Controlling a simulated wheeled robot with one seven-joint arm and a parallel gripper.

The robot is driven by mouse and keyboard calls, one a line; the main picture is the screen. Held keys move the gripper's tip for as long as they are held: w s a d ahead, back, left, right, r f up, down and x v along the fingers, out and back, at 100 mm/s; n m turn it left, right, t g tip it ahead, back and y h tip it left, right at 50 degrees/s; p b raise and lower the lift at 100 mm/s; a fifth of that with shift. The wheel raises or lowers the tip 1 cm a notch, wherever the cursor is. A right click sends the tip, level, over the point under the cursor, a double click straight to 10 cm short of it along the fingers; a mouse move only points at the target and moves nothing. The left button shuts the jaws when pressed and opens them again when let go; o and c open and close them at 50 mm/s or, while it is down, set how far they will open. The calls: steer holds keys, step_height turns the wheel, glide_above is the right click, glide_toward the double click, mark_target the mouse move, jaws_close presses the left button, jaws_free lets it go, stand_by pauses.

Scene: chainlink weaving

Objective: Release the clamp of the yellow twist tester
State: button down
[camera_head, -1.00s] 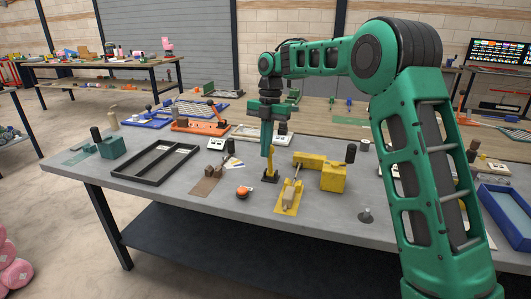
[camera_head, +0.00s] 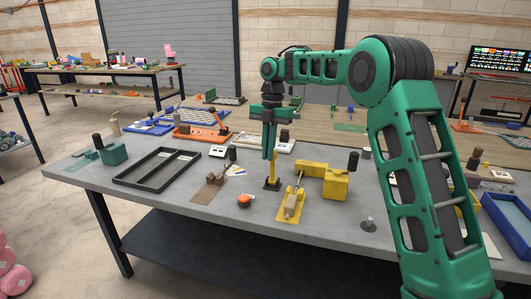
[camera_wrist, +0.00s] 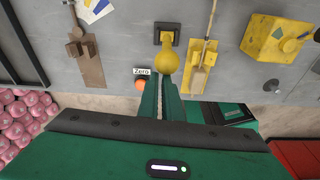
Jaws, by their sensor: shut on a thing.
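The yellow twist tester's yellow box (camera_head: 336,186) and yellow plate (camera_head: 289,210) sit on the grey bench; a pale block (camera_head: 293,201) lies on the plate. Left of them a yellow lever (camera_head: 272,172) stands on a dark base. The wrist view shows its round yellow knob (camera_wrist: 168,62) and the base (camera_wrist: 168,29). My gripper (camera_head: 269,156) points down at the lever's top. In the wrist view my gripper (camera_wrist: 164,88) is shut on the knob's near side; the fingers hide part of the contact. The clamp's inner state cannot be told.
An orange button (camera_head: 244,200), labelled Zero in the wrist view, is near the lever. A brown board with blocks (camera_head: 210,188) lies to its left, with a black tray (camera_head: 157,167) beyond. A grey knob (camera_head: 369,223) stands at right. The bench's front left is clear.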

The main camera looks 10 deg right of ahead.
steer(key=shift+w+d+r, duration=0.4)
steer(key=shift+w+d, duration=0.1)
steer(key=r, duration=0.2)
steer(key=w+d+r, duration=0.1)
steer(key=r, duration=0.1)
steer(key=w+r, duration=0.1)
steer(key=r, duration=0.2)
steer(key=shift+w+d, duration=0.15)
steer(key=shift+w, duration=0.05)
steer(key=s+d+m, duration=0.8)
steer(key=s+m, duration=0.2)
steer(key=s, duration=0.2)
steer(key=s+d+m, duration=0.8)
steer(key=s+m, duration=0.3)
steer(key=s+d+f+m, duration=0.2)
steer(key=s+f+m, duration=0.2)
steer(key=s, duration=0.4)
steer(key=s+d+f+m+t, duration=0.1)
steer(key=s+f+m, duration=0.3)
steer(key=s, duration=0.5)
steer(key=s+d+f+m+h, duration=0.1)
steer(key=s+d+f+m, duration=0.3)
steer(key=s, duration=0.5)
steer(key=m, duration=0.2)
steer(key=shift+s+f+m+t, duration=0.25)
steer(key=shift+f+m+t, duration=0.05)
steer(key=shift+f+m, duration=0.1)
steer(key=shift+d, duration=0.1)
